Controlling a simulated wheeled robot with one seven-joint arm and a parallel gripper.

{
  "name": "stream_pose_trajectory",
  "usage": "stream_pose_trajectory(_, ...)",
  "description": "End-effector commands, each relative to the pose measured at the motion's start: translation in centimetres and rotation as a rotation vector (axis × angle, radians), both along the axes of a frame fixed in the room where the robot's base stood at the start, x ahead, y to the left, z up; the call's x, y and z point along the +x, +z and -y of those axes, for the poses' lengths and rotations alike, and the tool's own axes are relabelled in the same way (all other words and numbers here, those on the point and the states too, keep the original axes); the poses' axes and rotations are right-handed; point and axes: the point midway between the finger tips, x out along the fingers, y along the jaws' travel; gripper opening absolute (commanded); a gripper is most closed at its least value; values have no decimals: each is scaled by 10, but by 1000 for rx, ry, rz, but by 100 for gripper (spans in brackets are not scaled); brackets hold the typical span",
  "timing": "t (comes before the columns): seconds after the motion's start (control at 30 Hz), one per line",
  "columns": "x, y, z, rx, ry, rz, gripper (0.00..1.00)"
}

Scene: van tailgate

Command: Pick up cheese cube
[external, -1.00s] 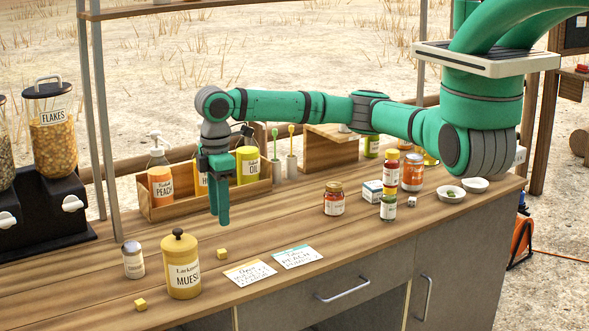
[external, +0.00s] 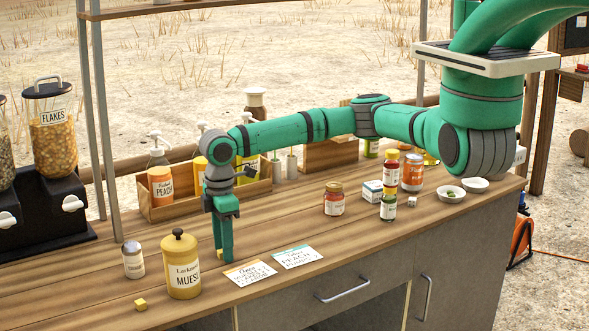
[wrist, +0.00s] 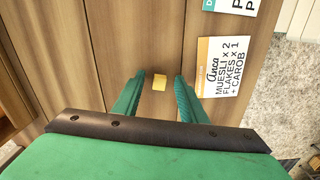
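A small yellow cheese cube (wrist: 159,82) lies on the wooden counter in the wrist view, in the gap between my fingertips. In the external view it is mostly hidden by the fingers, with a bit of yellow (external: 220,254) showing. My gripper (external: 224,255) points down and is open, with its fingers on either side of the cube and close to the counter. I cannot tell whether either finger touches it. A second yellow cube (external: 140,304) lies apart near the counter's front edge, left of the muesli jar.
The yellow muesli jar (external: 184,270) and a small lidded jar (external: 133,260) stand left of my gripper. Two order cards (external: 250,274) (external: 298,257) lie flat to its right. A wooden bottle crate (external: 190,206) stands behind. Counter around the cube is mostly clear.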

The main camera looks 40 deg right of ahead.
Motion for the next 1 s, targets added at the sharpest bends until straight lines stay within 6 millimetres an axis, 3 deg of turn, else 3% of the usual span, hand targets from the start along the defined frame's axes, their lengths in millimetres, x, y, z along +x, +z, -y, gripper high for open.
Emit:
stream_pose_trajectory(0.17, 0, 0, 0, 0, 0, 0, 38)
stream_pose_trajectory(0.33, 0, 0, 0, 0, 1, 0, 0)
stream_pose_trajectory(0.77, 0, 2, 0, 0, 1, 0, 0)
stream_pose_trajectory(1.0, 0, 21, -1, 1, 1, 0, 0)
